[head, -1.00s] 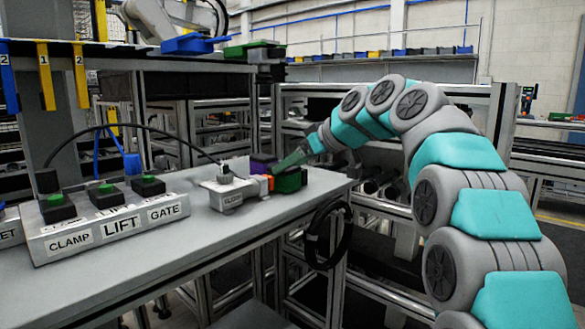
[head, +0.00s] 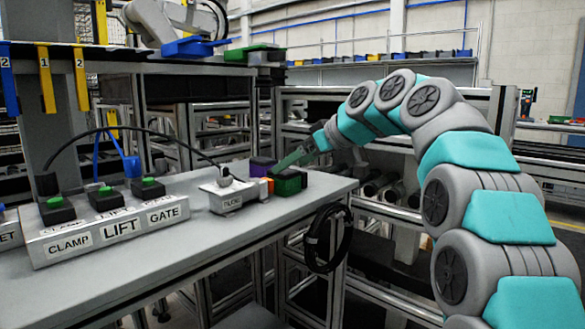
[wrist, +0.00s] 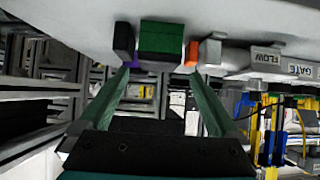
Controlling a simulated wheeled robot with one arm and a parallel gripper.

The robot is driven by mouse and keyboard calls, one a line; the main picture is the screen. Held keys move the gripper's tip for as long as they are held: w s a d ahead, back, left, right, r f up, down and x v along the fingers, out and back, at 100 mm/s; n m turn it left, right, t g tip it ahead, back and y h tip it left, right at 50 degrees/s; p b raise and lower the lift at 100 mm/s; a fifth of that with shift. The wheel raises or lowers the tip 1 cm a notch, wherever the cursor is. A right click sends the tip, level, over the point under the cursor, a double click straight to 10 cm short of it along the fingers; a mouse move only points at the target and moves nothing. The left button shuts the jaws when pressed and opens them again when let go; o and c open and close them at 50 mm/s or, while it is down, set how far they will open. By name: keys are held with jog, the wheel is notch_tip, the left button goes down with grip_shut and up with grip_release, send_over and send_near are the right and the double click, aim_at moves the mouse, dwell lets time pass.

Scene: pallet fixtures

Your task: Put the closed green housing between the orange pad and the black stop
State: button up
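The green housing (head: 287,186) sits on the grey bench near its right end; it shows in the wrist view (wrist: 162,38). The orange pad (head: 269,185) is close on its left in the head view, and shows in the wrist view (wrist: 192,54). The black stop (wrist: 123,41) is on the housing's other side, so the housing stands between the two. My gripper (wrist: 160,72) is open, with its green fingers wide apart and the housing beyond and between their tips. In the head view my gripper (head: 277,171) partly hides the area behind the housing.
A purple block (head: 261,166) stands behind the pad. A grey fixture box (head: 229,196) with a cable is left of the pad. A labelled button panel (head: 110,233) fills the bench's left part. A coiled black cable (head: 328,238) hangs at the front edge.

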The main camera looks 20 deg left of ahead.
jog(key=v, duration=1)
jog(key=shift+d, duration=0.1)
jog(key=s+d+f+m+g+h, duration=0.1)
jog(key=s+d+f+m+h, duration=0.15)
jog(key=s+d+f, duration=0.4)
jog(key=s+d+f+m+g+h, duration=0.1)
jog(key=s+d+f+m+h, duration=0.2)
jog(key=f, duration=0.6)
jog(key=s+d+f+m+h, duration=0.1)
jog(key=s+d+f+m, duration=0.2)
jog(key=s+d+f, duration=0.4)
jog(key=s+d+f+m+g+h, duration=0.2)
jog(key=s+d+f, duration=0.4)
jog(key=s+f, duration=0.3)
jog(key=s+d+f+m+g+h, duration=0.2)
jog(key=s+d+f+m, duration=0.1)
jog(key=s+d+f, duration=0.4)
jog(key=s+f, duration=0.3)
jog(key=s, duration=0.4)
jog(key=shift+s, duration=0.25)
jog(key=shift+f, duration=0.15)
jog(key=shift+c, duration=0.2)
